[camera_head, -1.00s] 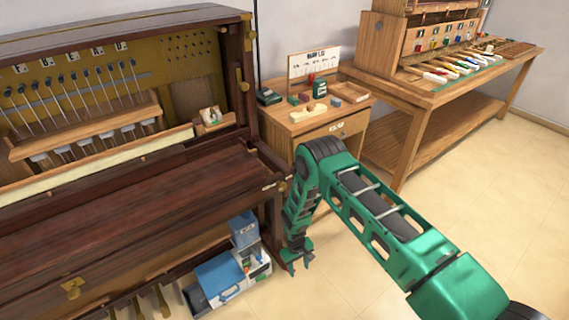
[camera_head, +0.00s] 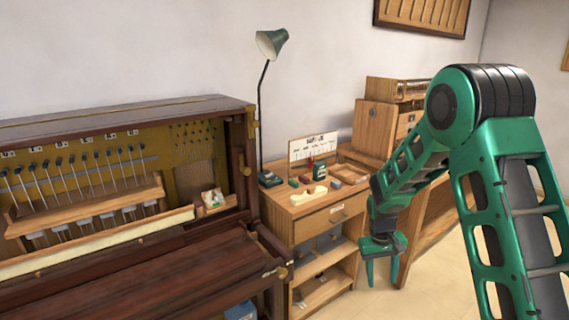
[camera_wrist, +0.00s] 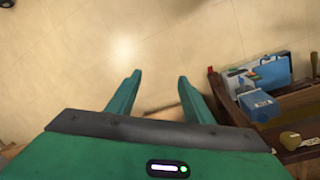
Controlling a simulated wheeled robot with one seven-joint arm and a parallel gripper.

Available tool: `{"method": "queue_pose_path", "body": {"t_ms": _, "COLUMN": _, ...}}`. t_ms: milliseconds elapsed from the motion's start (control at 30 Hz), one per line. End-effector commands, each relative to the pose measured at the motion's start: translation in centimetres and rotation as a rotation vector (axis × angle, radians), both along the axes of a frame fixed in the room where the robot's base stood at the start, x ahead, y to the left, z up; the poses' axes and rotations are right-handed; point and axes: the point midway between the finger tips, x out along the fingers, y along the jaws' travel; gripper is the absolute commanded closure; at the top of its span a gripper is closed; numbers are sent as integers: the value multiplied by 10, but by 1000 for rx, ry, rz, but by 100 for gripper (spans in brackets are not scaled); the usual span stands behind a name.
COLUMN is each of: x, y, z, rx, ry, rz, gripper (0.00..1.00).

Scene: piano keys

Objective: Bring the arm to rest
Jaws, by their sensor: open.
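My gripper (camera_head: 381,268) is at the end of my green arm, in front of the small wooden cabinet's right side in the head view. Its fingers point down and hold nothing. In the wrist view my gripper (camera_wrist: 158,84) shows two green fingers spread apart, with bare pale floor between and beyond them. My arm is raised and bent, with its elbow high at the right of the head view.
An open upright piano (camera_head: 140,262) fills the left. The small cabinet (camera_head: 322,220) carries several small items. A green lamp (camera_head: 271,42) stands behind. A blue and white box (camera_wrist: 262,104) shows beside dark wood in the wrist view. The floor (camera_wrist: 60,60) is clear.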

Motion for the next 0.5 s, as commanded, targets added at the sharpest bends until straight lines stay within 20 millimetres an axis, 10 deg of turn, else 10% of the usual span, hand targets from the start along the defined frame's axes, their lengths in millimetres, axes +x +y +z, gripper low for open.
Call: {"method": "queue_pose_path", "body": {"t_ms": 500, "x": -138, "y": -96, "z": 149, "rx": 29, "ry": -35, "rz": -276, "gripper": 53}}
